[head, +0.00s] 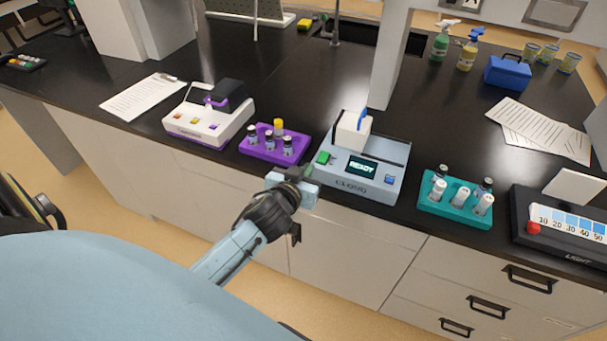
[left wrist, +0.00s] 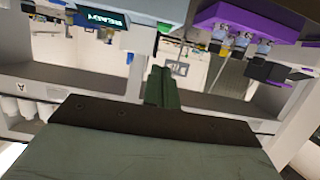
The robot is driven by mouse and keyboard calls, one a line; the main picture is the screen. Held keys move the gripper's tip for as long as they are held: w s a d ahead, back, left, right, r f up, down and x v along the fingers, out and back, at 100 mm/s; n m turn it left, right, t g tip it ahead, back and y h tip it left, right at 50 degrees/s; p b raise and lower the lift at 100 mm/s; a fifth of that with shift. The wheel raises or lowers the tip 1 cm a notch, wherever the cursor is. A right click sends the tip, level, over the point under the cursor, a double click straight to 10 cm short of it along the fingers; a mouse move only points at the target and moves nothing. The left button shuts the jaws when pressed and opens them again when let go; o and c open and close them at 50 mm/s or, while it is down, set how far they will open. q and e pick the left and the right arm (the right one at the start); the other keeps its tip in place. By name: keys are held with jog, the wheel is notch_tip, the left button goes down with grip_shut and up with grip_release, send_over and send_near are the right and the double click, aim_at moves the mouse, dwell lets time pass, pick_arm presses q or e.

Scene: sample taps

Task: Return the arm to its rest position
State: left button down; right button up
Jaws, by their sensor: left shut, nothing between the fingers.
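My left gripper (head: 300,173) is at the bench's front edge, between the purple rack and the grey-blue device, and appears close to both. Its fingers are shut and empty; they also show shut in the left wrist view (left wrist: 159,86). My left arm comes in from the lower left. The grey-blue device (head: 398,152) has a lit screen reading READY, a green button and a blue button. The purple rack (head: 262,153) holds several dark-capped vials and one yellow-capped vial; it also shows in the left wrist view (left wrist: 240,15). My right gripper is not in view.
A white and purple device (head: 205,120) stands left of the purple rack. A teal rack (head: 452,211) with several vials and a black light box (head: 560,235) stand to the right. Papers (head: 540,128) and a clipboard (head: 141,97) lie on the bench. Floor space is free before the cabinets.

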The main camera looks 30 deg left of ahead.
pick_arm(q)
jog(key=shift+v, duration=0.8)
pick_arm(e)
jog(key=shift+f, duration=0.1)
pick_arm(q)
jog(key=shift+f, duration=0.2)
